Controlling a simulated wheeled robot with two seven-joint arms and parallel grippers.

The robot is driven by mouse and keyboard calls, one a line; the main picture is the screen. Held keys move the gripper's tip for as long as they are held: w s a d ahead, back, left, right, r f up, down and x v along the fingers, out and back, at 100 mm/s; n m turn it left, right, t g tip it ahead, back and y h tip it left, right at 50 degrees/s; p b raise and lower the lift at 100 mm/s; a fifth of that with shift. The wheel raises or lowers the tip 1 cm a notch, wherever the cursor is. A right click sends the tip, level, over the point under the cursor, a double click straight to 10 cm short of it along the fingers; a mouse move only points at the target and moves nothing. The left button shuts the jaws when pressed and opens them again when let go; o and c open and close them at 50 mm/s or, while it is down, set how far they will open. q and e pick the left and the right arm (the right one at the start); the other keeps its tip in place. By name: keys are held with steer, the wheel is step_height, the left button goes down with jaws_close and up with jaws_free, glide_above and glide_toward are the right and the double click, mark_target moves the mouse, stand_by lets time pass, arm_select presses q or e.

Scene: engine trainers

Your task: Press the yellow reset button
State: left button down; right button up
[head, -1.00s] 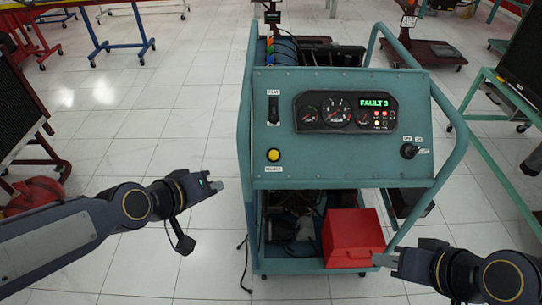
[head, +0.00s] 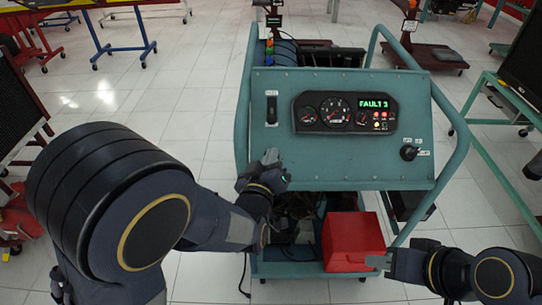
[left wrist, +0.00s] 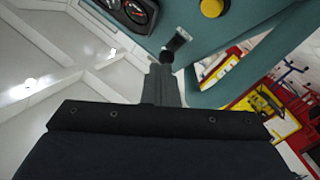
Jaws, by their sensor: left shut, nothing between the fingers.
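The blue-green engine trainer's sloped panel (head: 340,172) faces me. The yellow reset button is hidden behind my left gripper (head: 271,158) in the head view. The yellow button (left wrist: 212,8) shows at the top edge of the left wrist view, right of the fingers. My left gripper also shows there (left wrist: 163,82), shut and empty. Its fingertips are in front of the panel's lower left part; they appear apart from the button in the wrist view, but the exact gap cannot be told. My right gripper (head: 380,262) is low at the right, by the red box; its finger opening is unclear.
The panel carries the pilot switch (head: 271,111), a gauge cluster (head: 345,112) reading a fault, and a key switch (head: 409,152). The red box (head: 352,243) sits on the trainer's lower shelf. A green stand (head: 490,150) is at the right. Open tiled floor lies left of the trainer.

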arm_select(q)
steer(key=w+f+b, duration=0.2)
steer(key=f, duration=0.1)
steer(key=w+f+b, duration=0.2)
steer(key=w+f, duration=0.1)
steer(key=shift+b, duration=0.35)
steer(key=shift+w+f+b, duration=0.35)
steer(key=shift+w+b, duration=0.1)
steer(key=shift+b, duration=0.05)
steer(key=shift+f, duration=0.1)
stand_by(1.6)
steer(key=shift+w+f+b, duration=0.2)
steer(key=shift+w+b, duration=0.1)
steer(key=shift+b, duration=0.3)
steer(key=shift+w+f+b, duration=0.3)
steer(key=shift+f+b, duration=0.1)
steer(key=shift+b, duration=0.2)
stand_by(0.5)
stand_by(0.3)
steer(key=shift+s+r+p, duration=0.35)
steer(key=shift+s+r, duration=0.25)
steer(key=shift+r, duration=0.1)
